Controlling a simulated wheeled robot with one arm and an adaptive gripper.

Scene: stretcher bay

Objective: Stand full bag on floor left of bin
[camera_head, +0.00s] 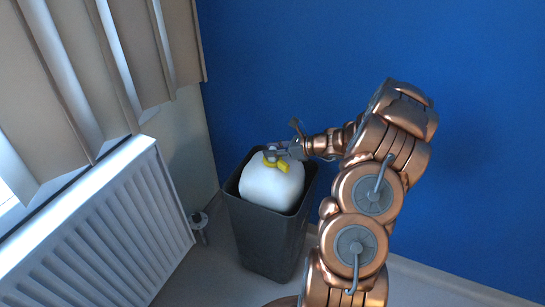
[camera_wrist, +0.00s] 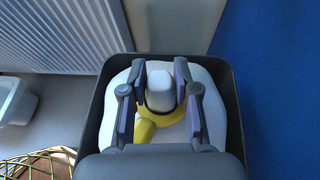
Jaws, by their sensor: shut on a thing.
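A full white bag (camera_head: 271,186) with a yellow tie (camera_head: 275,175) at its neck sits inside the dark grey bin (camera_head: 266,237), its top bulging above the rim. My gripper (camera_head: 280,152) is shut on the bag's gathered neck. In the wrist view my gripper (camera_wrist: 159,92) has one finger on each side of the white neck (camera_wrist: 160,85), with the yellow tie (camera_wrist: 146,129) just below. The bag's lower part is hidden in the bin (camera_wrist: 97,110). The bin stands upright on the floor.
A white radiator (camera_head: 110,235) with a valve (camera_head: 199,222) is left of the bin, below curtains (camera_head: 80,70). A blue wall (camera_head: 300,60) is behind. Bare floor (camera_head: 205,270) lies left of the bin. A white container (camera_wrist: 12,102) stands at the wrist view's left edge.

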